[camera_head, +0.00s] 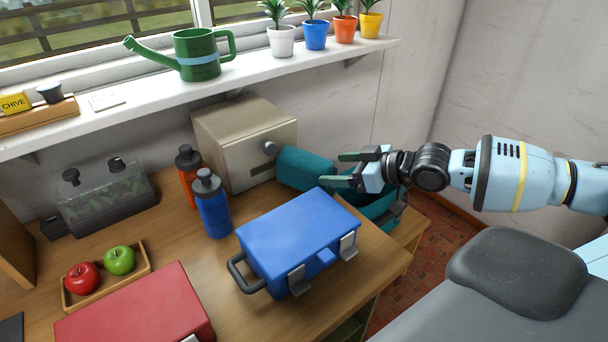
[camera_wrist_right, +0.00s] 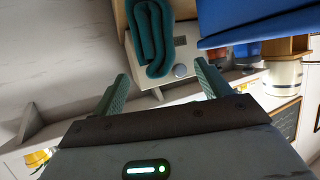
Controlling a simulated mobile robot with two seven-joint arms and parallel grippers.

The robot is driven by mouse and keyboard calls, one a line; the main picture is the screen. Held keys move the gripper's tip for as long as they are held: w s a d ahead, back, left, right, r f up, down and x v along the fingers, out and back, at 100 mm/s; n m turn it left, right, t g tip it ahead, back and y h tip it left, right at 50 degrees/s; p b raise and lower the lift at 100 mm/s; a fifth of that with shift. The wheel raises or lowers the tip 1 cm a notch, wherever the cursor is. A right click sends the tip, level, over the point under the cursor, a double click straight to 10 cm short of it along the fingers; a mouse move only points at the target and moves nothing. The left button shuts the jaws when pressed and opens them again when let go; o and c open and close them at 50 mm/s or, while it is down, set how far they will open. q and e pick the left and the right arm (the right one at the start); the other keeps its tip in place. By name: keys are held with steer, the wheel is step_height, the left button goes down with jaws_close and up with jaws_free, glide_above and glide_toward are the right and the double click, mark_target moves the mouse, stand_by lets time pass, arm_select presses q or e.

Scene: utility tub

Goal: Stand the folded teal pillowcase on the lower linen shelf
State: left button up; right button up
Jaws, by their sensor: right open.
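The folded teal pillowcase (camera_head: 304,167) is beside the beige box with a knob, behind the blue case. In the right wrist view its folded layers (camera_wrist_right: 151,40) show beyond the fingertips, roughly in line with the gap between them. My right gripper (camera_head: 346,169) is open and empty, just to the right of the pillowcase in the head view. I see no contact between them. My left gripper is not in view. I cannot make out the lower linen shelf for certain.
A teal tub (camera_head: 379,211) sits below my right gripper, partly hidden. The blue case (camera_head: 298,232), beige box (camera_head: 236,140) and blue bottle (camera_head: 212,205) crowd the wooden table. The windowsill (camera_head: 300,62) holds a green watering can (camera_head: 199,57) and several potted plants.

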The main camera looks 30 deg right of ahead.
mark_target(319, 167)
steer(key=shift+w+a+f, duration=0.25)
steer(key=shift+w+a, duration=0.05)
steer(key=shift+w, duration=0.3)
steer(key=shift+w+a, duration=0.35)
steer(key=shift+w, duration=0.05)
steer(key=x, duration=0.3)
steer(key=shift+a, duration=0.1)
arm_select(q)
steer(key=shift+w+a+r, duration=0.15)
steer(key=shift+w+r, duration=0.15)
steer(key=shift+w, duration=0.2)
arm_select(e)
steer(key=shift+w+a+f, duration=0.25)
steer(key=shift+w, duration=0.25)
